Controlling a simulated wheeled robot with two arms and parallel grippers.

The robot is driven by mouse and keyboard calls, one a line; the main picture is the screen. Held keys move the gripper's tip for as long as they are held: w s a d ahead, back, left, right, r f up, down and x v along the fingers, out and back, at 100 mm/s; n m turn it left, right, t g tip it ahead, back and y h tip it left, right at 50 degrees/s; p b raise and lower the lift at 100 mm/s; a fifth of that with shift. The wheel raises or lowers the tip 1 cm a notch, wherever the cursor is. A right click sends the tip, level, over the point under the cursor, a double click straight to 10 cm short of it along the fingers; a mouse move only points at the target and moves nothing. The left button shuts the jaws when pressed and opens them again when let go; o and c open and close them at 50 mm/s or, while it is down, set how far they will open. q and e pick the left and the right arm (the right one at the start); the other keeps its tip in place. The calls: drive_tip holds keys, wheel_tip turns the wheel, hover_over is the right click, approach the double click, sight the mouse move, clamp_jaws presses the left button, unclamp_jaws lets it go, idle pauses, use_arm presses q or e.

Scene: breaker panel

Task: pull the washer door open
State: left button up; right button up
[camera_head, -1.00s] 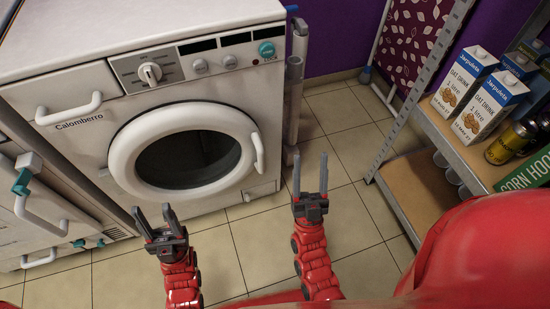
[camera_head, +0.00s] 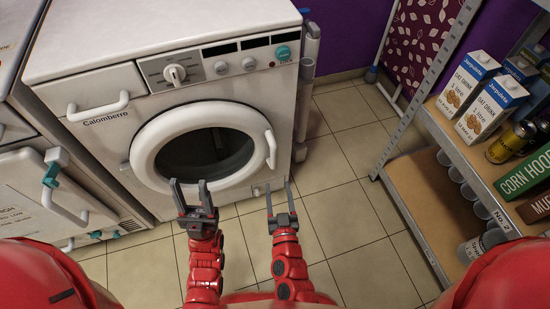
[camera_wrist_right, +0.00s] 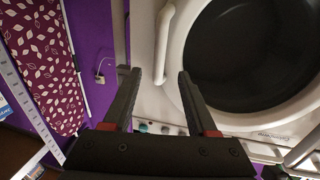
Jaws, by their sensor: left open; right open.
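The white washer (camera_head: 110,135) stands ahead of me, with its round door (camera_head: 158,148) closed around a dark window. The door's curved white handle (camera_head: 271,149) is at the right side of the ring. In the right wrist view the handle (camera_wrist_right: 160,45) lies beyond the fingertips, a little left of the middle, and the door (camera_wrist_right: 185,75) is to the right. My right gripper (camera_head: 281,205) is open and empty, lower in the head view than the handle and apart from it. My left gripper (camera_head: 191,196) is open and empty, in front of the lower door.
A shelf unit (camera_head: 408,200) with oat drink cartons (camera_head: 468,85) and cans stands at the right. Grey pipes (camera_head: 308,75) run beside the washer. Another white appliance (camera_head: 30,185) is at the left. The tiled floor (camera_head: 345,225) between washer and shelf is clear.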

sight(274, 161)
drive_tip(key=w, duration=0.4)
drive_tip(key=w+a+b, duration=0.1)
drive_tip(key=w, duration=0.3)
drive_tip(key=w+b, duration=0.1)
drive_tip(key=w, duration=0.3)
drive_tip(key=shift+a, duration=0.15)
drive_tip(key=shift+s, duration=0.1)
clamp_jaws()
idle(0.7)
